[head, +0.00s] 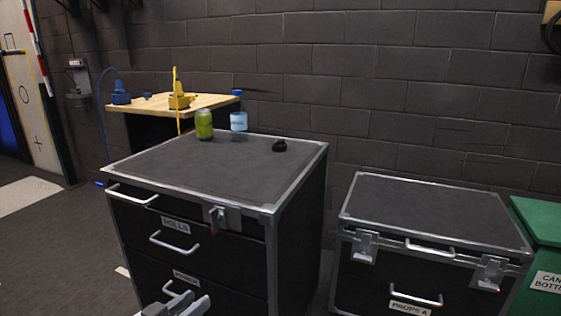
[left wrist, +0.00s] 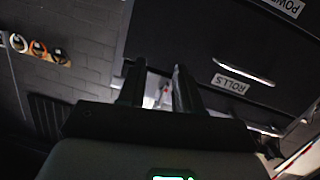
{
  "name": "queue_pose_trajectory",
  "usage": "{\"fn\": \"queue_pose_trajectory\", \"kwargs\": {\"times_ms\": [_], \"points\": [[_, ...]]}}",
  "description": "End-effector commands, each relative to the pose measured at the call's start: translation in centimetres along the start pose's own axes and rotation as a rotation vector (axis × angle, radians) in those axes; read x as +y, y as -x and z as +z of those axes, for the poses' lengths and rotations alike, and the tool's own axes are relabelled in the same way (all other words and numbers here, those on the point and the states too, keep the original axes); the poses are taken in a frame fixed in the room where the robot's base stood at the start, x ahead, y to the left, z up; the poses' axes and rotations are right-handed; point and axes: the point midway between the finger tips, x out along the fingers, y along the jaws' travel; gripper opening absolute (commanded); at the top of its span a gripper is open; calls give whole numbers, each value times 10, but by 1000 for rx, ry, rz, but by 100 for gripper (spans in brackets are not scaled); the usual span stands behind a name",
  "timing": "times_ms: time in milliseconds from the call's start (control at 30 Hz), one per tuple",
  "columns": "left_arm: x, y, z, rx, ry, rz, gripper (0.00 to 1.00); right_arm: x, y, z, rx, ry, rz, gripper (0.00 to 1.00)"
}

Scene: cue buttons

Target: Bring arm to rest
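My left gripper (head: 176,306) shows at the bottom edge of the head view, in front of the lower drawers of a black flight case (head: 232,165). In the left wrist view its two dark fingers (left wrist: 158,82) stand apart, with a gap between them and nothing held. The case front, with a label reading ROLLS, lies beyond the fingers there. Most of the left arm is out of the frame. My right gripper is in neither view.
On the case stand a green can (head: 204,125), a blue-labelled bottle (head: 238,120) and a small black object (head: 279,146). A lower flight case (head: 435,212) and a green bin (head: 540,225) stand right. A wooden table (head: 140,105) is behind.

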Motion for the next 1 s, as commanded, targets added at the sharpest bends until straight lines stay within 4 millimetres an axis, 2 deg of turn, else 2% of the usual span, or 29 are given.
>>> {"fn": "queue_pose_trajectory", "kwargs": {"times_ms": [33, 133, 200, 300, 400, 500, 600, 667, 733, 767, 800, 1000], "points": [[8, -14, 45, -88, 81, 14, 34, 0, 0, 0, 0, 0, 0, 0], [24, -25, 127, -267, 226, 0, 34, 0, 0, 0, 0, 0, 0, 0], [37, -23, 184, -402, 313, -22, 34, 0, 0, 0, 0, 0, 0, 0], [57, -8, 254, -590, 413, -61, 34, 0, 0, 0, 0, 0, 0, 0], [77, 14, 308, -758, 485, -100, 34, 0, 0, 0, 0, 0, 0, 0], [94, 41, 349, -911, 542, -139, 34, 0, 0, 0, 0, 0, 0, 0], [110, 73, 381, -1061, 594, -185, 34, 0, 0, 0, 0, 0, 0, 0], [116, 94, 394, -1154, 626, -226, 34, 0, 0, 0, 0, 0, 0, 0], [120, 113, 396, -1243, 621, -235, 34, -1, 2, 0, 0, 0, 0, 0], [121, 114, 374, -1230, 620, -236, 34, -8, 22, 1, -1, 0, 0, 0], [123, 115, 362, -1228, 620, -236, 34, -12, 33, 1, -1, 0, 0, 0], [131, 124, 307, -1225, 621, -237, 34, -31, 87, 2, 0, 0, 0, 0]]}}
